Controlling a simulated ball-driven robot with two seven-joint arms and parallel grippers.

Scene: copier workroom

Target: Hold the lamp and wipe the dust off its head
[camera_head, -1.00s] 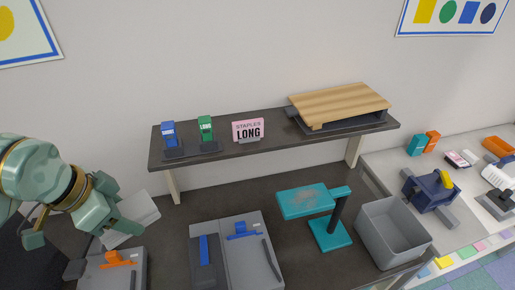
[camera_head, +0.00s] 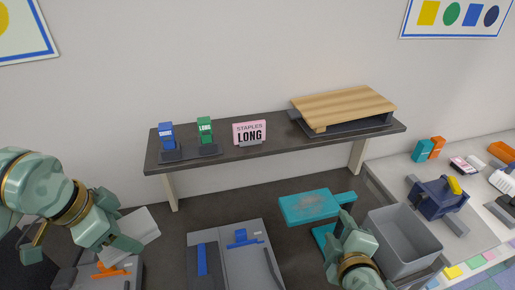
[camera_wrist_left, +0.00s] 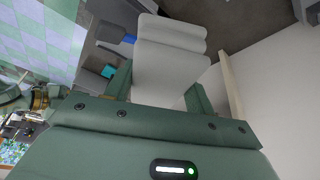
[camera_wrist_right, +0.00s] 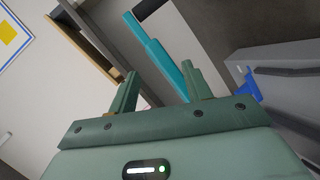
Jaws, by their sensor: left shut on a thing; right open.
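The teal lamp (camera_head: 310,207) stands on the dark desk, its flat head marked with a greyish-brown dust patch. My right gripper (camera_head: 342,226) is open beside the lamp's post and hides much of the post and base. In the right wrist view the teal lamp (camera_wrist_right: 160,52) shows beyond and between the open fingers (camera_wrist_right: 160,82); I cannot tell whether they touch it. My left gripper (camera_head: 124,243) is shut on a white cloth (camera_head: 141,227), held at the desk's left, well away from the lamp. The white folded cloth (camera_wrist_left: 168,60) fills the left wrist view's middle.
A grey bin (camera_head: 402,240) stands close right of the lamp. A grey tray with blue parts (camera_head: 236,258) lies to its left.

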